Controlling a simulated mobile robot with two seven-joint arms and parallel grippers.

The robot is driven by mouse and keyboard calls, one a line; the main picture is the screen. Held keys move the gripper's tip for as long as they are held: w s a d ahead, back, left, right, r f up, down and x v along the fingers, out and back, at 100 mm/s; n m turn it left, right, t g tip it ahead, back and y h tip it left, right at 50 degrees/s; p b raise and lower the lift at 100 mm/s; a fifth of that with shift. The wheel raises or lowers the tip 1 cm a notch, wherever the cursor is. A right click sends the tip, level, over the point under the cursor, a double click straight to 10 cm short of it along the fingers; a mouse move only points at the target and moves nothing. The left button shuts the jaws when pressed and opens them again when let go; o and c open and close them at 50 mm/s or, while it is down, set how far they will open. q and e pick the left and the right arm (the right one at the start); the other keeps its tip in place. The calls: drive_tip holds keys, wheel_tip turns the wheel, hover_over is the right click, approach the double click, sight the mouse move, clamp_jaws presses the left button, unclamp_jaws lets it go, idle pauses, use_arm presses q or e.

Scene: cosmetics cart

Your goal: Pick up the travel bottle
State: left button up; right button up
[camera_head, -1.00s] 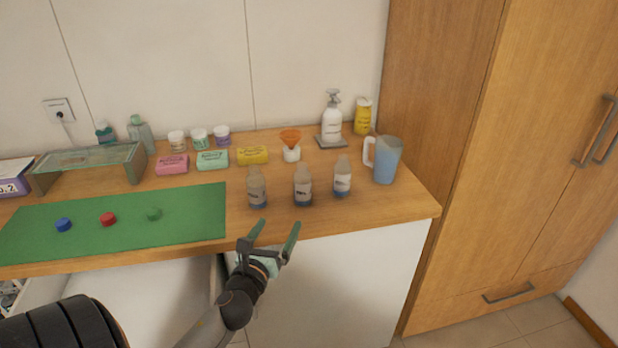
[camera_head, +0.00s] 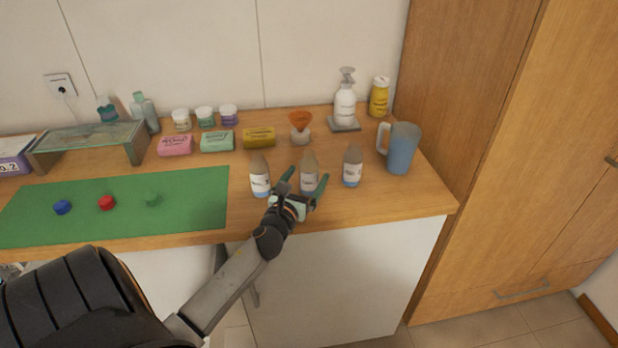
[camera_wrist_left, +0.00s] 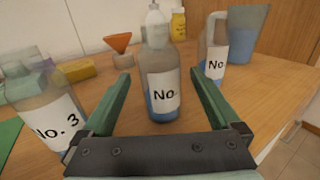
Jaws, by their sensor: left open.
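Three small clear travel bottles with white labels and blue liquid stand upright in a row near the counter's front: a left bottle (camera_head: 260,176), a middle bottle (camera_head: 309,174) and a right bottle (camera_head: 352,166). My left gripper (camera_head: 306,184) is open, its green fingers on either side of the middle bottle's near side. In the left wrist view the middle bottle (camera_wrist_left: 160,85) stands between and just beyond the fingertips (camera_wrist_left: 160,82), with no clear contact. The left bottle there reads "No. 3" (camera_wrist_left: 48,110); the other numbers are not readable. My right gripper is not in view.
A blue-filled jug (camera_head: 403,150) stands right of the bottles. Behind them are an orange funnel (camera_head: 300,121), a white pump bottle (camera_head: 345,105) and soap boxes (camera_head: 217,141). A green mat (camera_head: 120,222) with coloured caps lies left. A tall wooden cabinet (camera_head: 470,90) bounds the right.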

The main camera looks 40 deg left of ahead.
sight(314, 165)
use_arm(q)
drive_tip(key=shift+x, duration=2.65)
drive_tip(key=c, duration=1.5)
clamp_jaws()
drive_tip(key=shift+r, duration=0.15)
